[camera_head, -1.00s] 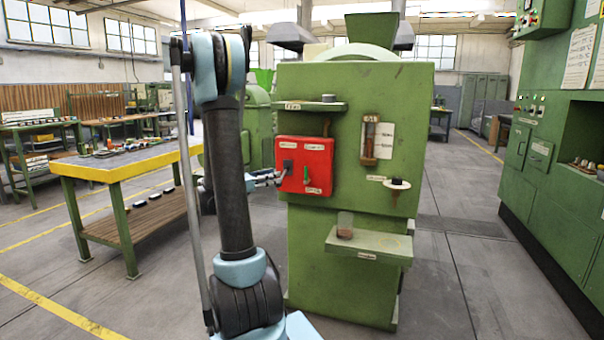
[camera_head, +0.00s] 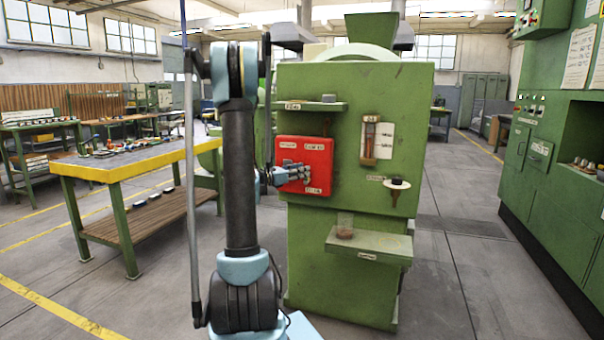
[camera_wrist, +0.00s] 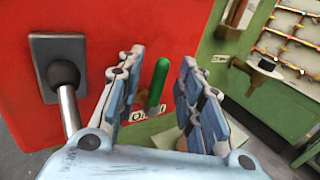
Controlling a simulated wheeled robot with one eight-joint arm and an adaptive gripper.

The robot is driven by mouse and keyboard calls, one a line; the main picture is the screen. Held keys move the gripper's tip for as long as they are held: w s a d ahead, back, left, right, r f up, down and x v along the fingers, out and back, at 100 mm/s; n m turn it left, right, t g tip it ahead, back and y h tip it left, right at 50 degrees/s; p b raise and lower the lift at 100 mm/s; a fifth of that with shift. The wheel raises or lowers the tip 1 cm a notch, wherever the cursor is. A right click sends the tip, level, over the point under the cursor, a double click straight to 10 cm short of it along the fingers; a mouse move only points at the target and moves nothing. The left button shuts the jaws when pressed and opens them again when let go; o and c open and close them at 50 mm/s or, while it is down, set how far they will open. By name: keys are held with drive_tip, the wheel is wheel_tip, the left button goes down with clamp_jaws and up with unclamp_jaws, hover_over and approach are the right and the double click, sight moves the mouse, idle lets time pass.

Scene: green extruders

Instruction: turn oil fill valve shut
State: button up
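A short green handle (camera_wrist: 159,84) sticks out from the red panel (camera_wrist: 110,22), just above a white label reading "Oil" with the rest partly hidden (camera_wrist: 146,113). My gripper (camera_wrist: 161,57) is open, with one finger on each side of the green handle and visible gaps between them. In the head view my gripper (camera_head: 294,174) is in front of the red panel (camera_head: 318,153) on the green machine (camera_head: 345,90) and hides the handle there. Whether the valve is open or shut cannot be told.
A black-knobbed metal lever (camera_wrist: 66,90) on a grey plate is left of my fingers. A workbench (camera_head: 120,172) stands left.

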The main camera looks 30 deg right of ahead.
drive_tip(key=shift+w+d, duration=0.1)
drive_tip(key=shift+d, duration=0.55)
clamp_jaws()
